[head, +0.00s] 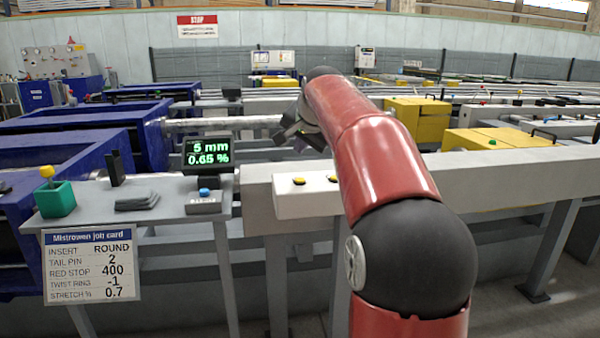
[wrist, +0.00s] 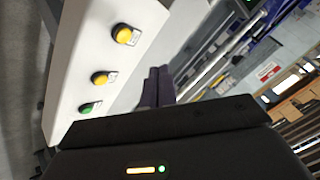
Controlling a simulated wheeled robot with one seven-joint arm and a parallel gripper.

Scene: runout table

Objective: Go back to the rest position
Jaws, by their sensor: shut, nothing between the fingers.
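My gripper (head: 290,132) is partly hidden behind my red arm in the head view, above the white button box. In the wrist view the fingers of my gripper (wrist: 157,80) are together with nothing between them. The white button box (head: 290,204) is fixed to the front of the pale rail. It carries yellow buttons (head: 299,181), and the wrist view shows two yellow buttons (wrist: 123,34) and a green button (wrist: 90,107). The fingers appear beside the box, apart from the buttons.
A small grey table (head: 150,222) at left bears a display (head: 208,153) reading 5 mm and 0.65 %, a green box (head: 56,199) and a blue button (head: 204,192). A job card (head: 92,266) hangs in front. Blue machine frames (head: 70,145) and yellow blocks (head: 418,118) stand behind.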

